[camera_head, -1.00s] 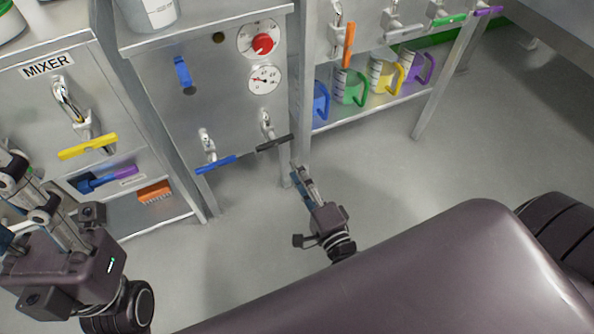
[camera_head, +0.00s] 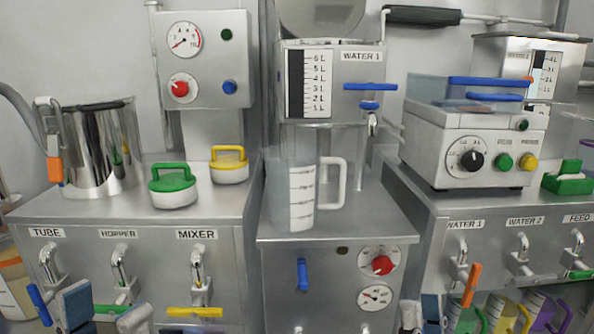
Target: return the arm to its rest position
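My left gripper (camera_head: 106,312) shows at the lower left edge of the head view, in front of the mixer cabinet. Its two fingertips stand apart with nothing between them. My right gripper (camera_head: 421,313) shows at the bottom edge, right of centre, in front of the gap between two cabinets. Only its fingertips show; a small gap is visible between them and nothing is held. Both arms behind the grippers are cut off by the frame.
The cabinet marked MIXER (camera_head: 218,274) has several taps. A clear measuring jug (camera_head: 302,195) stands under the WATER 1 tank (camera_head: 335,100). Green (camera_head: 173,187) and yellow (camera_head: 229,165) handled lids lie on the left cabinet. A dial unit (camera_head: 468,155) stands at right.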

